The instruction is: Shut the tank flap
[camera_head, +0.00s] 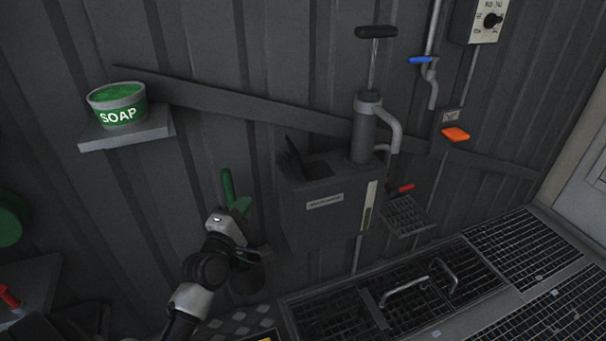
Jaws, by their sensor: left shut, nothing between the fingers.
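The grey tank (315,222) is fixed to the ribbed wall in the middle of the head view. Its flap (293,157) is a thin dark plate standing up at the left of the tank's top, so the opening (317,170) beside it is uncovered. My left gripper (268,254) is shut and empty, below and to the left of the tank. It is well below the flap and apart from it. My right gripper is not in view.
A hand pump (364,130) with a T-handle rises from the tank's right side. A green-handled tool (228,187) is just behind my left arm. A soap tub (118,105) sits on a wall shelf (130,135). A red lever (405,188) and small grate (406,215) are right of the tank.

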